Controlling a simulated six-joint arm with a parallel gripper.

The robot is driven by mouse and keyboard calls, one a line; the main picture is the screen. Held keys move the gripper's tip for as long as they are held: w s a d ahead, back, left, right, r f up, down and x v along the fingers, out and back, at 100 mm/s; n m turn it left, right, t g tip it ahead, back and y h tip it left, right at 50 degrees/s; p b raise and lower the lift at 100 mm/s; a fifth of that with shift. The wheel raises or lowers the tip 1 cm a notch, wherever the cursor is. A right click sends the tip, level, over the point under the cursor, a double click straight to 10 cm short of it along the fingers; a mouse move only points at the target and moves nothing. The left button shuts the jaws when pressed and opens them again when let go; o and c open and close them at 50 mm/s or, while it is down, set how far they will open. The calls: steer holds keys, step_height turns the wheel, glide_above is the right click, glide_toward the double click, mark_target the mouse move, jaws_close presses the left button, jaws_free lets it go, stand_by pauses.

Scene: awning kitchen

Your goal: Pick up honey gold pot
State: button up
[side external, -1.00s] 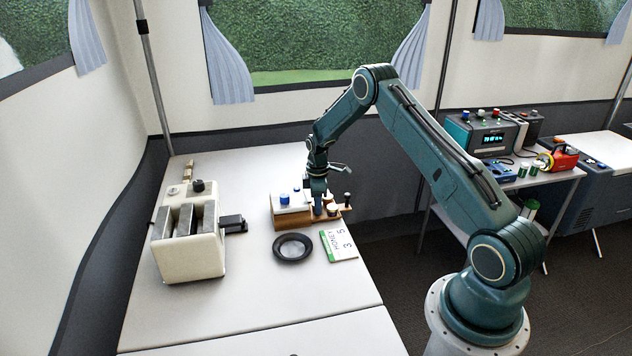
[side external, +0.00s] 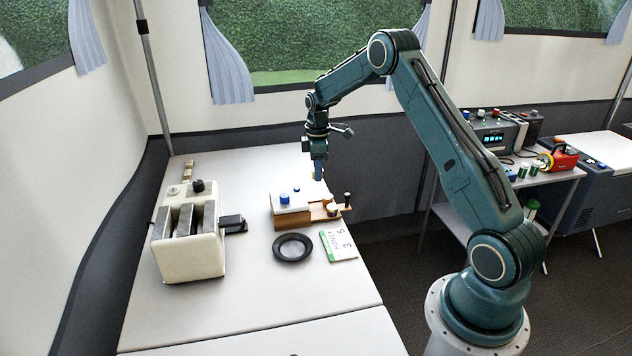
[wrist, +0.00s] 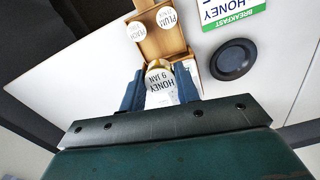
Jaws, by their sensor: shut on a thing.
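My gripper (side external: 318,174) is shut on the honey pot (wrist: 160,80), which has a white lid reading "HONEY 9 JAN". In the wrist view the pot sits between the two blue fingers. In the side view it is raised above the wooden tray (side external: 285,224), and only a small gold bit of it shows at the fingertips. Two more white-lidded pots stand in the tray: one reading "PLUM" (wrist: 166,17), and another (wrist: 137,31) whose label is hard to read.
A black round dish (side external: 292,247) and a "HONEY" card (side external: 338,245) lie in front. A cream toaster-like machine (side external: 190,250) stands left.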

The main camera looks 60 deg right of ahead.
step_height(320, 180, up, 8)
stand_by(0.4)
steer(key=shift+a, duration=0.1)
stand_by(0.4)
